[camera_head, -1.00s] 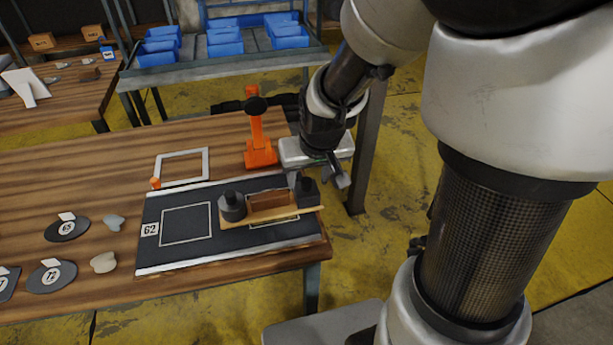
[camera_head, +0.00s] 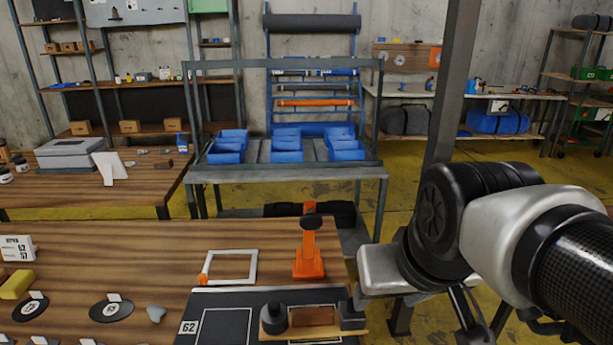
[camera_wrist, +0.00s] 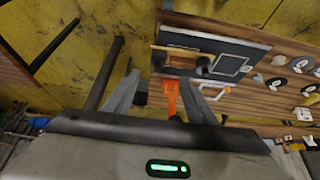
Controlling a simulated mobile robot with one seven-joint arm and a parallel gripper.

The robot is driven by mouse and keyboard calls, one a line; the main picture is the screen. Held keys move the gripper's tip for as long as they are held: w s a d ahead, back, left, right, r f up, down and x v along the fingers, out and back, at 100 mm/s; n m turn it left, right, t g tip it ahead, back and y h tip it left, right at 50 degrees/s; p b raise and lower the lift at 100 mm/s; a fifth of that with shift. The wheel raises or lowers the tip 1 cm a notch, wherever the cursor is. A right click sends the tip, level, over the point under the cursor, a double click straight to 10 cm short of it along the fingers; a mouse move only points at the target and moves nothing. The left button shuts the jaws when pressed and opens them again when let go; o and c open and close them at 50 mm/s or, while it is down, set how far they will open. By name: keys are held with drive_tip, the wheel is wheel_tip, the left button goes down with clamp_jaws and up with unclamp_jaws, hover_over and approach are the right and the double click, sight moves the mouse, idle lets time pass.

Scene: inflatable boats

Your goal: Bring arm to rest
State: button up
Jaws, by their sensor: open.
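My arm is folded at the right of the head view, with its wrist (camera_head: 440,235) beside the right end of the wooden workbench (camera_head: 110,255). My gripper (camera_wrist: 163,83) shows in the wrist view with its two fingers apart and nothing held between them. The fingers look out over the bench edge and the yellow floor. The dark mat (camera_head: 215,322) lies on the bench with a wooden board (camera_head: 335,334) on it, which carries a brown block (camera_head: 313,316) and two black weights. These also show in the wrist view, beyond the fingers.
An orange tool (camera_head: 308,258) stands on the bench close to my wrist. A white square frame (camera_head: 254,266) lies beside it. A rack with blue bins (camera_head: 286,144) stands behind. A grey post (camera_head: 452,95) rises just behind my wrist.

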drive_tip(key=shift+s+r, duration=0.35)
drive_tip(key=shift+s, duration=0.4)
wheel_tip(320, 180, up, 14)
drive_tip(key=p, duration=1.4)
drive_tip(key=shift+r, duration=0.1)
